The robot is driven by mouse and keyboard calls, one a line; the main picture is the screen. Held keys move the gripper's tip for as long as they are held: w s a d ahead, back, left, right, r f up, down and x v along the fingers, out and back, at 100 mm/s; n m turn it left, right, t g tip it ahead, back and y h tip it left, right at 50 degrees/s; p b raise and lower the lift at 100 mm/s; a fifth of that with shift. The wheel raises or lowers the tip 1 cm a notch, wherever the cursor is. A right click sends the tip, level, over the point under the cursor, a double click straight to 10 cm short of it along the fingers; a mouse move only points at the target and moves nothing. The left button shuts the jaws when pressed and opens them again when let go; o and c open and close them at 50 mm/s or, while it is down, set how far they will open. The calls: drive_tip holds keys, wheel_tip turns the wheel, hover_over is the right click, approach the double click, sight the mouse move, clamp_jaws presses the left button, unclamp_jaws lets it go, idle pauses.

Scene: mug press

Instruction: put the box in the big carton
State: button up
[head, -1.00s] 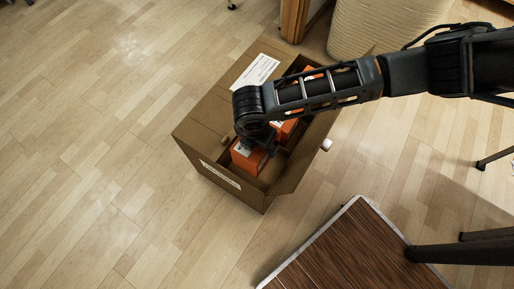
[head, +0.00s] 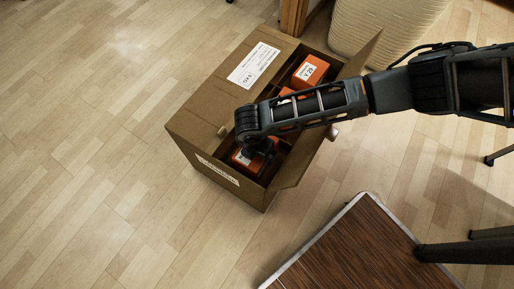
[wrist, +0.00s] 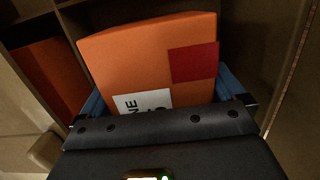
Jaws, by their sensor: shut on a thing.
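The big brown cardboard carton (head: 195,118) stands open on the floor, with a white label on its top flap and dividers inside. My gripper (head: 262,150) is down in its near compartment, shut on an orange box (head: 243,163). In the wrist view the held orange box (wrist: 140,60) has a red patch and a white label and sits between my blue fingers (wrist: 165,105). The carton's walls rise around it. I cannot tell whether the box touches the carton's bottom.
Another orange box (head: 311,69) sits in the carton's far compartment, and more orange shows beneath my arm. A dark wooden platform (head: 365,245) with a pale edge is at lower right. A ribbed cream basket (head: 385,25) stands behind. Floor at left is clear.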

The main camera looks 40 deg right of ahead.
drive_tip(key=shift+f, duration=0.15)
drive_tip(key=o, duration=0.9)
drive_tip(key=shift+c, duration=0.2)
drive_tip(key=r+p, duration=0.1)
drive_tip(key=r, duration=0.3)
drive_tip(key=a+r+p, duration=0.1)
drive_tip(key=r+p, duration=0.1)
drive_tip(key=r, duration=0.2)
drive_tip(key=r+p, duration=0.1)
drive_tip(key=r, duration=0.3)
drive_tip(key=shift+s+a+r, duration=0.1)
drive_tip(key=shift+s+a, duration=0.1)
drive_tip(key=shift+a, duration=0.1)
